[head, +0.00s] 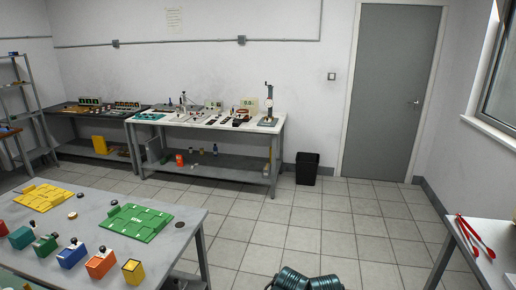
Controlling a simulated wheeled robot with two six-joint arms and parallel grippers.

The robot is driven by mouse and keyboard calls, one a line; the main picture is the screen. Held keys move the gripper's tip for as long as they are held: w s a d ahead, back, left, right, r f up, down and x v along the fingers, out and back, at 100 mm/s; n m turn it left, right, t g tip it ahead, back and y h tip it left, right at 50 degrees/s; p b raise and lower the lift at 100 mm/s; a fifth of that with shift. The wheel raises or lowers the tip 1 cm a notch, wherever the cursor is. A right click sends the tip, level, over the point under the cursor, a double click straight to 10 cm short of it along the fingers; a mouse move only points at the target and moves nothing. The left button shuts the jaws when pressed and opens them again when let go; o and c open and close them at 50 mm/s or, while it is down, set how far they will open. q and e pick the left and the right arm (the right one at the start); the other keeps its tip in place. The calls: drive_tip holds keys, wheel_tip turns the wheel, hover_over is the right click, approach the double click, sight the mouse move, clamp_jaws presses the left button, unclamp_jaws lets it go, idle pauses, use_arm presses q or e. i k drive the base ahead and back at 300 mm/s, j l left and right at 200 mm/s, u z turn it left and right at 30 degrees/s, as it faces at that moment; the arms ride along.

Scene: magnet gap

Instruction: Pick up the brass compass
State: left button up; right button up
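A small round brass-coloured object (72,215) lies on the near left table, between the yellow board and the green board. It may be the brass compass, but it is too small to tell for sure. Neither of my grippers shows in the head view.
The near left table (190,196) carries a yellow board (43,197), a green board (136,222) and several coloured blocks. Dark teal coils (306,281) show at the bottom edge. Red tongs (468,234) lie on a right-hand table. A black bin (307,168) stands on otherwise open floor.

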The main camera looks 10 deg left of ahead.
sight(73, 215)
drive_tip(key=i, duration=1.2)
drive_tip(key=i+u, duration=0.1)
drive_tip(key=i, duration=1.1)
drive_tip(key=i+l, duration=0.15)
drive_tip(key=i, duration=1.05)
drive_tip(key=i+j+u, duration=0.1)
drive_tip(key=i+u, duration=0.8)
drive_tip(key=i+l+u, duration=0.25)
drive_tip(key=i+u, duration=0.2)
drive_tip(key=i+j+u, duration=0.2)
drive_tip(key=i+u, duration=0.75)
drive_tip(key=i+l+u, duration=0.1)
drive_tip(key=i+u, duration=0.35)
drive_tip(key=i, duration=1.85)
drive_tip(key=i+z, duration=0.15)
drive_tip(key=i, duration=0.4)
drive_tip(key=i+z, duration=0.2)
drive_tip(key=i, duration=0.3)
drive_tip(key=i+j+z, duration=0.15)
drive_tip(key=i, duration=0.35)
drive_tip(key=i+u, duration=0.2)
drive_tip(key=u, duration=2.4)
